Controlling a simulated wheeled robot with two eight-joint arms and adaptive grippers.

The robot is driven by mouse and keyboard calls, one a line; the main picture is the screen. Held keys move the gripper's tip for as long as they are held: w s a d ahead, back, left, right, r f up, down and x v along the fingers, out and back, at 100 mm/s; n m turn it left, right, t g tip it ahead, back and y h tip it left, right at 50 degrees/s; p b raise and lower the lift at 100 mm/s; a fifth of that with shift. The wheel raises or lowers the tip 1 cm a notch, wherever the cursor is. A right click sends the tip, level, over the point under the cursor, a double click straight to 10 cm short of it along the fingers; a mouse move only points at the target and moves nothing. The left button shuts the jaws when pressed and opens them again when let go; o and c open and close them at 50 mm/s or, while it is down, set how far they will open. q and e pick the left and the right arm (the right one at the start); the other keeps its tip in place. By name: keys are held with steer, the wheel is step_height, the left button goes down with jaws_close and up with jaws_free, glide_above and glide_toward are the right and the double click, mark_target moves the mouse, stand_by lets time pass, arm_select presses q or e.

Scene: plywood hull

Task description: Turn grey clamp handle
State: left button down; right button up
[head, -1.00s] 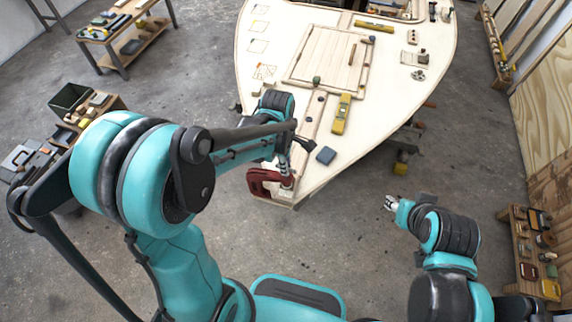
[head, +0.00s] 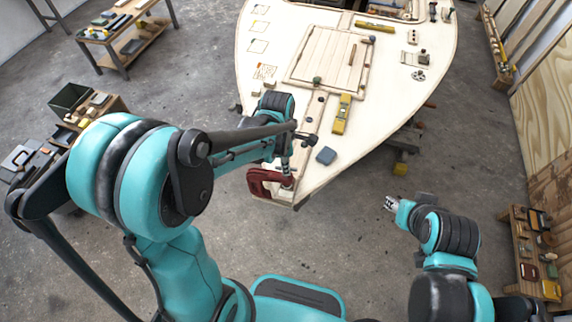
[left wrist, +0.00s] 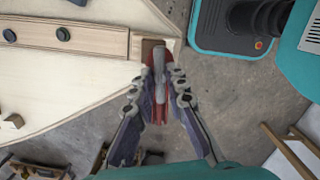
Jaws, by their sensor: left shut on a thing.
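A red clamp (head: 259,183) sits on the near tip of the plywood hull deck (head: 330,168). It also shows in the left wrist view (left wrist: 159,110), between my fingers. Its grey handle (left wrist: 159,62) lies lengthwise between the fingertips in that view. My left gripper (left wrist: 158,76) is shut on the handle, one finger on each side; in the head view the gripper (head: 287,174) is over the clamp and mostly hides the handle. My right gripper (head: 390,204) hangs over the floor, away from the hull; its fingers are too small to tell open from shut.
A tool bench (head: 120,35) stands at the back left, and a shelf (head: 528,245) at the right. Open floor lies between the hull and the shelf.

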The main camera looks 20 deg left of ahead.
arm_select(q)
steer(key=c, duration=1.4)
jaws_free()
steer(key=shift+a, duration=0.15)
steer(key=shift+c, duration=0.2)
step_height(320, 180, up, 12)
steer(key=shift+a, duration=0.4)
steer(key=shift+s, duration=0.15)
